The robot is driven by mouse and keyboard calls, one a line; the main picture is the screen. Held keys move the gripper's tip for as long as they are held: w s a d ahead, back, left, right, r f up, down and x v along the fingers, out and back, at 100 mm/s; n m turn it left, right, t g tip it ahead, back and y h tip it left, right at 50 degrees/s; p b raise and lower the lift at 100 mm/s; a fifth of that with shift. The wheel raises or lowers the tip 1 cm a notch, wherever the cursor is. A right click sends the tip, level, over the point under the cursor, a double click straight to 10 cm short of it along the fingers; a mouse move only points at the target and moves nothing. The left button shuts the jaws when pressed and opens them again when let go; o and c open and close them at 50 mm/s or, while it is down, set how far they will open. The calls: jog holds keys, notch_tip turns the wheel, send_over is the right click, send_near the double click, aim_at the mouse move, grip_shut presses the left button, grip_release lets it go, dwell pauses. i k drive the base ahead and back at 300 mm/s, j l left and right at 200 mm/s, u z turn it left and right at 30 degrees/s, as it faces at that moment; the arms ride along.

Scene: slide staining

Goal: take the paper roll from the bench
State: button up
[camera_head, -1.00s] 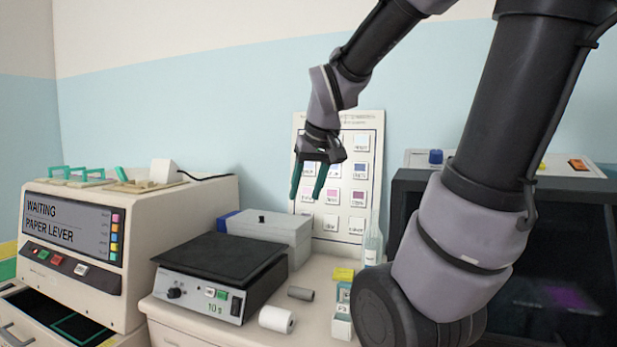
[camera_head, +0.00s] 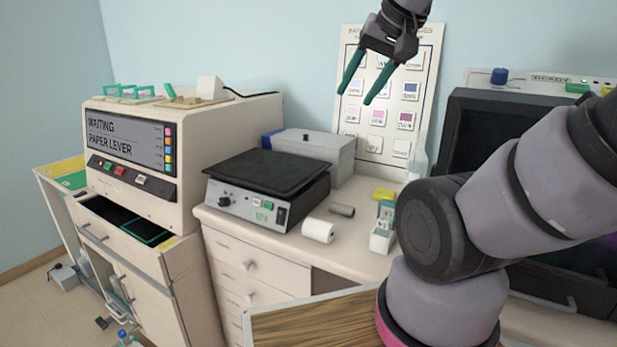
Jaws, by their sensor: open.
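The paper roll (camera_head: 318,230) is a small white cylinder lying on its side on the bench (camera_head: 345,257), close to the front edge. It lies just right of the hotplate's front corner. A smaller grey cylinder (camera_head: 342,210) lies behind it to the right. My gripper (camera_head: 364,97) is high above the bench, in front of the wall chart. Its two green fingers are spread apart and point down to the left, with nothing between them. It is well apart from the roll.
A hotplate (camera_head: 243,211) with a black top stands left of the roll. A grey box (camera_head: 325,147) is behind it. A small pale box (camera_head: 382,236) and a yellow block (camera_head: 383,195) are to the right. A bottle (camera_head: 417,166) and dark cabinet (camera_head: 480,130) stand beyond.

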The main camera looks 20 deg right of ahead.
aim_at(317, 229)
jog(key=i+j+z, duration=0.1)
jog(key=j+z, duration=0.25)
jog(key=j, duration=0.15)
jog(key=i+j+z, duration=0.1)
jog(key=j+z, duration=0.25)
jog(key=j, duration=0.2)
jog(key=j+z, duration=0.35)
jog(key=j, duration=0.15)
jog(key=k+j+z, duration=0.1)
jog(key=j+z, duration=0.25)
jog(key=j, duration=0.15)
jog(key=k+j+z, duration=0.15)
jog(key=j+z, duration=0.2)
jog(key=j, duration=0.2)
jog(key=k+j+z, duration=0.2)
jog(key=j+z, duration=0.15)
jog(key=j, duration=0.15)
